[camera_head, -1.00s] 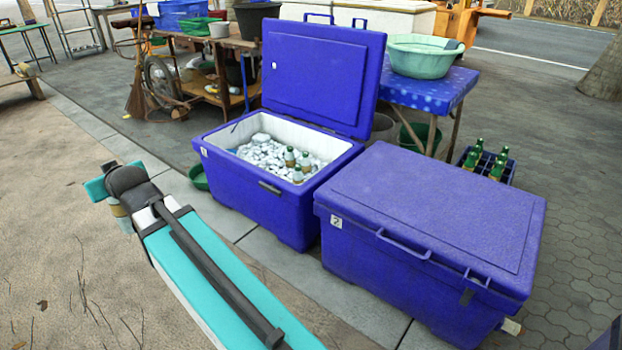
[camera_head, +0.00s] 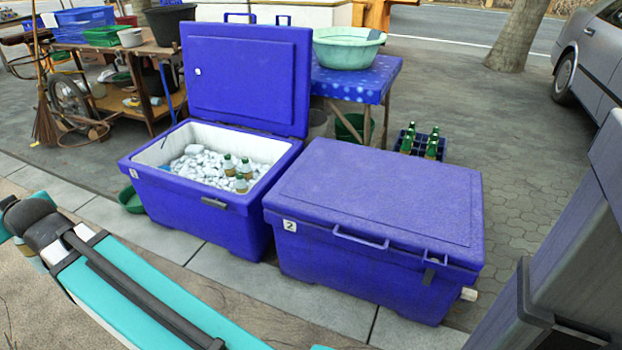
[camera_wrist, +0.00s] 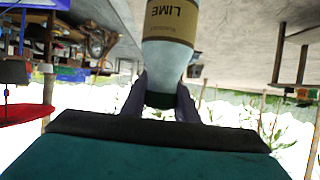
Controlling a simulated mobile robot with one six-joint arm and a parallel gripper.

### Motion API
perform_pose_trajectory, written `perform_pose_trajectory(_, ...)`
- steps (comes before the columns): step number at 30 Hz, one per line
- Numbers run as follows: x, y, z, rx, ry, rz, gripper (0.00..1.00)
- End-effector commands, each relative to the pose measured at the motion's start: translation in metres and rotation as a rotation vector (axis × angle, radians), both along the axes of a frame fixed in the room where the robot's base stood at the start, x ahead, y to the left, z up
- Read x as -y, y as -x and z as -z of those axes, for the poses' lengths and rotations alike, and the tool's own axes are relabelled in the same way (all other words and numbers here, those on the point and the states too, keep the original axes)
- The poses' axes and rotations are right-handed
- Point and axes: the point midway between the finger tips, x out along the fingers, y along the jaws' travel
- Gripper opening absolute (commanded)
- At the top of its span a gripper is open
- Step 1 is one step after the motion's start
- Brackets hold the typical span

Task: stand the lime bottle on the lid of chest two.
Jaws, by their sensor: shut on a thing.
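The lime bottle (camera_wrist: 170,30) shows in the wrist view, with its LIME label upside down in the picture. My gripper (camera_wrist: 160,97) is shut on it near its dark cap end, one finger on each side. The far end of the bottle runs out of the picture. In the head view, chest two (camera_head: 350,258) is a blue cooler with a white "2" tag. Its lid (camera_head: 385,190) is shut, flat and bare. My arm reaches to the left edge there, well away from that lid, and my fingers cannot be made out.
An open blue chest (camera_head: 195,205) with ice and bottles stands left of chest two, its lid raised. Behind are a blue table with a green basin (camera_head: 348,50) and a crate of green bottles (camera_head: 420,145). A car (camera_head: 590,60) is at the far right.

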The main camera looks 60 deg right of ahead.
Motion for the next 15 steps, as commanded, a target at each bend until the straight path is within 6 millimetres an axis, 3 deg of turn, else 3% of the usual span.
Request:
perform_pose_trajectory(11, 0.013, 0.000, 0.000, 0.002, 0.001, 0.017, 0.00)
perform_pose_trajectory(15, 0.028, 0.000, 0.003, 0.001, -0.001, 0.046, 0.00)
